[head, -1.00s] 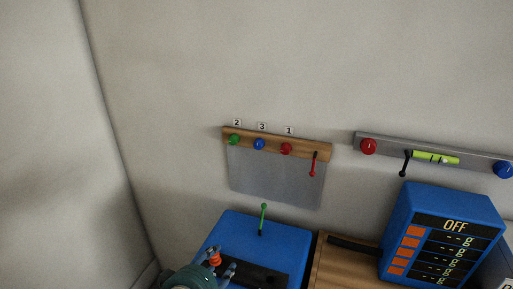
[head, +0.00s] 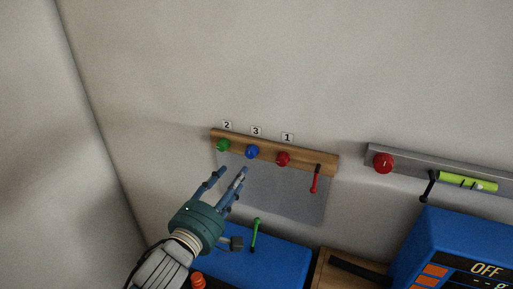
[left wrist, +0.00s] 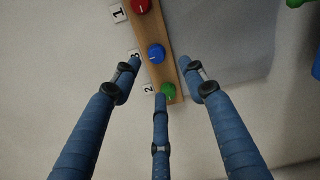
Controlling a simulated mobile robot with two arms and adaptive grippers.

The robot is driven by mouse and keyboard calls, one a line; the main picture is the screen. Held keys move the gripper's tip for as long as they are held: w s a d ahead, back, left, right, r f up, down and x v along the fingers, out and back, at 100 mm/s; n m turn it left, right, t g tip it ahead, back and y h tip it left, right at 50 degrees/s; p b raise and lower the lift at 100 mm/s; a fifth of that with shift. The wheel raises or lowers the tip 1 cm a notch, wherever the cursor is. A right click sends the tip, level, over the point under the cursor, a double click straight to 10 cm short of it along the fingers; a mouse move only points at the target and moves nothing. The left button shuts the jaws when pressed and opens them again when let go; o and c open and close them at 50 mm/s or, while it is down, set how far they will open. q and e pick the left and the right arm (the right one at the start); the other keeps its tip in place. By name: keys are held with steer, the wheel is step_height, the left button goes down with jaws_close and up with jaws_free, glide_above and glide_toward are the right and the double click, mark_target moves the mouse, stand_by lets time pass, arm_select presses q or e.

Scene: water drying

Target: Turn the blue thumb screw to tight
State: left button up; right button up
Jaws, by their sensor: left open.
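The blue thumb screw (head: 252,152) is the middle of three round knobs on a wooden strip (head: 325,163) on the wall, under the label 3. My left gripper (head: 230,174) is open and empty, just below and left of the blue screw, apart from it in the head view. In the left wrist view the blue screw (left wrist: 156,53) shows between and beyond the spread fingers (left wrist: 163,72). The green knob (left wrist: 168,91) is nearer, just beyond the middle fingertip. My right gripper is not in view.
The green knob (head: 222,145) and red knob (head: 283,159) flank the blue screw. A red lever (head: 314,181) hangs at the strip's right. A grey rail (head: 410,162) holds another red knob (head: 383,162). A green lever (head: 255,234) rises from a blue box (head: 285,262) below.

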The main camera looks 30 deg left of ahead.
mark_target(250, 155)
arm_select(q)
steer(key=w+p, duration=0.1)
steer(key=w, duration=0.1)
steer(key=w+p, duration=0.1)
steer(key=w, duration=0.1)
steer(key=w+r+p, duration=0.1)
steer(key=w, duration=0.2)
steer(key=shift+a, duration=0.2)
steer(key=w, duration=0.2)
steer(key=shift+w+f, duration=0.2)
steer(key=shift+w, duration=0.2)
steer(key=shift+a, duration=0.1)
steer(key=shift+c, duration=0.3)
jaws_close()
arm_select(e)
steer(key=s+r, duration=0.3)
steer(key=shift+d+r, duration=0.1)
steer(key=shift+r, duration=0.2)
